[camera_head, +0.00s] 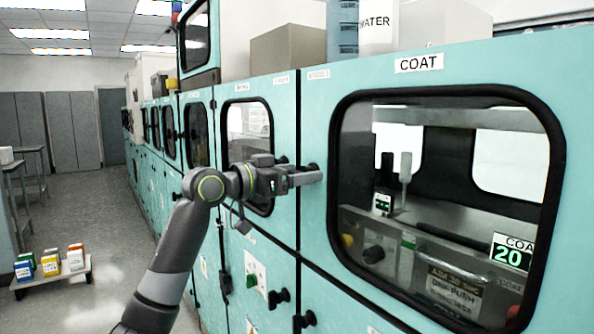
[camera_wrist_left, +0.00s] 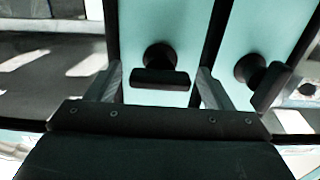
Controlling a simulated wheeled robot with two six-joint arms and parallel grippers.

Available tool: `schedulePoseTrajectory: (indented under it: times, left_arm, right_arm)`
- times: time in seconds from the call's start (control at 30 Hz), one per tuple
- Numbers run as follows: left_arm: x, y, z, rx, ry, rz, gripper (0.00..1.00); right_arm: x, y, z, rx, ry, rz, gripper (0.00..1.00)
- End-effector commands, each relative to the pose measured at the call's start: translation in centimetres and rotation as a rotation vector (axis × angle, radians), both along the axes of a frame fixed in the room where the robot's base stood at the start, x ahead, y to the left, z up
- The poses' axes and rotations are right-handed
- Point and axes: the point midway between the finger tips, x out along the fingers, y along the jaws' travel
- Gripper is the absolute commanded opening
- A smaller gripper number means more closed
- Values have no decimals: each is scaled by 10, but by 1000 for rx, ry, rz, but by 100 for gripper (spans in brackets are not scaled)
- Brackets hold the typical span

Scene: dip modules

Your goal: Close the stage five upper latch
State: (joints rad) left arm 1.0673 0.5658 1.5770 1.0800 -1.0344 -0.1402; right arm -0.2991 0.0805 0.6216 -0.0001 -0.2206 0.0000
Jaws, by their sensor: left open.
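Two dark upper latches show in the head view, on either side of a seam. One latch (camera_head: 313,167) is on the COAT panel, partly behind my gripper; the other latch (camera_head: 281,160) is on the panel to its left. My left gripper (camera_head: 318,178) is open in front of the COAT panel's latch. In the left wrist view, one black latch (camera_wrist_left: 160,70) with a crosswise bar lies between the open fingers. A second latch (camera_wrist_left: 259,76) lies outside the right finger. Contact cannot be told. My right gripper is not in view.
The COAT window (camera_head: 445,190) has a thick black frame and fills the right. A low trolley (camera_head: 50,277) with several colored containers stands at the left. The aisle floor is clear.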

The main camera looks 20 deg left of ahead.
Motion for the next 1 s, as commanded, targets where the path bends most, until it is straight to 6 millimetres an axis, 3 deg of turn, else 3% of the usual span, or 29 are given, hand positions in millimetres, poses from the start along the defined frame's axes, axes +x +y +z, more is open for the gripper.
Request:
schedulePoseTrajectory:
  times: [0.3, 0.63, 1.0]
  left_arm:
    - [2, -2, 0, 0, -1, 0, 75]
    - [2, -2, 0, 0, 0, 0, 31]
    - [2, -1, 2, -47, 36, 0, 30]
  right_arm:
    - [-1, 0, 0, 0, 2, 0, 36]
    - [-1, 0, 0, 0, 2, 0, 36]
    - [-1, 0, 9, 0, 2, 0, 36]
